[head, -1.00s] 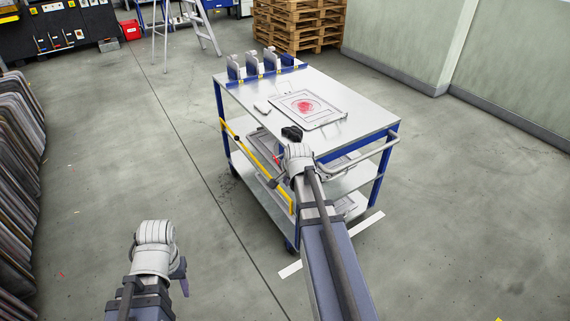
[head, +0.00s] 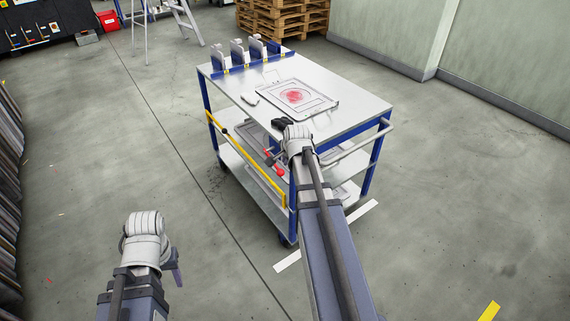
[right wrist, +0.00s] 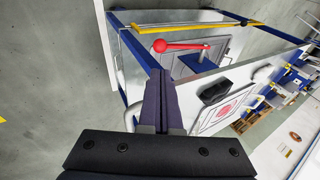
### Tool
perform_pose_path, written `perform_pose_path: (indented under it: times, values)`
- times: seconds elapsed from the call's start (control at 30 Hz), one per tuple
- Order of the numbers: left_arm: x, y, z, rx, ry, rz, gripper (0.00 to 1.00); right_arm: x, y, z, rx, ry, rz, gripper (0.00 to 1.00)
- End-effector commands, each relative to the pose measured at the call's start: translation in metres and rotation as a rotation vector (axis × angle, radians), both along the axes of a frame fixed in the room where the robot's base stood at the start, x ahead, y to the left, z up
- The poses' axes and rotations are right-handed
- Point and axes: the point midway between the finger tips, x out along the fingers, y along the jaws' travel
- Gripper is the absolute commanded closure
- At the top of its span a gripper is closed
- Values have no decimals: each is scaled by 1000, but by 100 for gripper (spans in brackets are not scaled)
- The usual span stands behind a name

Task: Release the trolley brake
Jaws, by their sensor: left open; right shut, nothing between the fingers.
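The trolley (head: 350,112) has a pale top, a blue frame and lower shelves. A lever with a red knob (right wrist: 160,46) and red arm shows beside its near corner post in the right wrist view. In the head view red parts of the lever (head: 279,173) show just left of my right wrist, below the top. My right gripper (right wrist: 158,78) is shut and empty, its fingers pointing toward the lever, with a gap between fingertips and knob. In the head view my right wrist hides its fingers. My left gripper (head: 176,268) is open, low over the floor, away from the trolley.
On the trolley top lie a tray with a red round patch (head: 325,103) and a black object (head: 283,123) at the near edge. A yellow bar (head: 245,158) runs along the left side. A grey push handle (head: 362,144) is at the near end. Floor to the left is clear.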

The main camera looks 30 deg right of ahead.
Motion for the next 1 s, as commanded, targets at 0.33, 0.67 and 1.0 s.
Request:
perform_pose_path:
  times: [0.33, 0.67, 1.0]
  values:
    - [0, 0, -45, 0, 0, 0, 50, 24, -7, -45, 0, 0, 1, 100]
    - [0, 0, -90, 0, 0, -1, 50, 50, -15, -90, 0, 0, 1, 100]
    - [0, 0, -114, 0, 0, -1, 50, 65, -20, -114, 0, 0, 1, 100]
